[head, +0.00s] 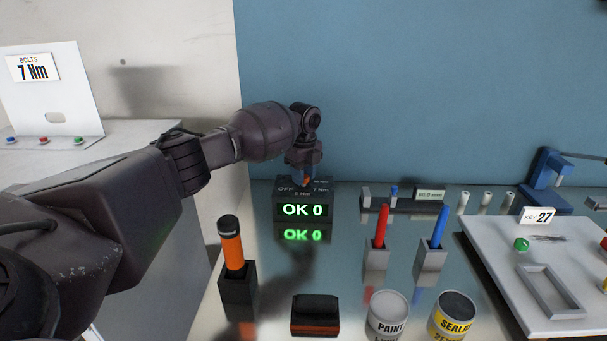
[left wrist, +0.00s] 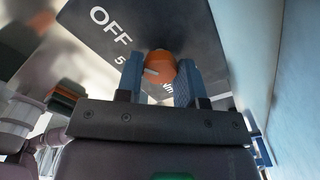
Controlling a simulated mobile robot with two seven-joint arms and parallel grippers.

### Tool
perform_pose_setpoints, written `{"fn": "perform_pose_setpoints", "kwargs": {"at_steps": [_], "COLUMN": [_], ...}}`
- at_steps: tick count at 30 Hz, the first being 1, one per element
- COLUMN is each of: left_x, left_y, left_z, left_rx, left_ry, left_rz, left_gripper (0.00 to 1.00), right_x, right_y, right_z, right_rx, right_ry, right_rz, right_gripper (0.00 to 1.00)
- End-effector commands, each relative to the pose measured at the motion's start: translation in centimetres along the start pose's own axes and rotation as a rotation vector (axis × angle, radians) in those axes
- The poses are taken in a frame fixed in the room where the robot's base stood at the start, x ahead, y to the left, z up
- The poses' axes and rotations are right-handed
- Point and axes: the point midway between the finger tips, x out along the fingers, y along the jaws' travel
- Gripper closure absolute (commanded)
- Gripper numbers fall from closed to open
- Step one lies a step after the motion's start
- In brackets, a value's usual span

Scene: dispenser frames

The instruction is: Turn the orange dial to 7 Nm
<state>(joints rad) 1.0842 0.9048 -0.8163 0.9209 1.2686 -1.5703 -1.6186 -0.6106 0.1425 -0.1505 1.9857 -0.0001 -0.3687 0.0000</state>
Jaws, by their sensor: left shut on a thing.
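The orange dial (left wrist: 160,66) sits between the two blue fingers of my left gripper (left wrist: 159,82) in the left wrist view, and the gripper is shut on it. A light pointer mark shows on the dial. In the head view my left gripper (head: 303,176) reaches down onto the top of the dark control box (head: 291,198), with a bit of orange between the fingers. The box top carries "OFF", "5 Nm", "7 Nm" and another label, partly hidden. Its green display reads "OK 0". Which label the pointer faces I cannot tell. My right gripper is not in view.
A card (head: 32,68) at the left reads "BOLTS 7 Nm". An orange-handled tool (head: 232,248) stands in a black holder front left of the box. Red (head: 381,226) and blue (head: 439,226) sticks stand in holders to the right. Paint and sealant cans (head: 387,314) are in front.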

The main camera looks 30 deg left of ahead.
Motion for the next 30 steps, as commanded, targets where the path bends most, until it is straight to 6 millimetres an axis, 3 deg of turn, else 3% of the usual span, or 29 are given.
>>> {"fn": "perform_pose_setpoints", "kwargs": {"at_steps": [8,18,30], "left_x": [-0.4,-0.5,-0.4], "left_y": [0.0,0.0,0.0], "left_z": [-0.1,-0.1,-0.1], "left_rx": [-0.153,-0.469,-0.848], "left_ry": [0.002,0.003,0.002], "left_rz": [-0.001,-0.001,0.001], "left_gripper": [0.89,0.89,0.89], "right_x": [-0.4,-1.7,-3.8], "right_y": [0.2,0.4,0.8], "right_z": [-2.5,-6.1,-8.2], "right_rx": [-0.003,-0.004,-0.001], "right_ry": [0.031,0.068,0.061], "right_rz": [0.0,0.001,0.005], "right_gripper": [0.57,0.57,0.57]}}
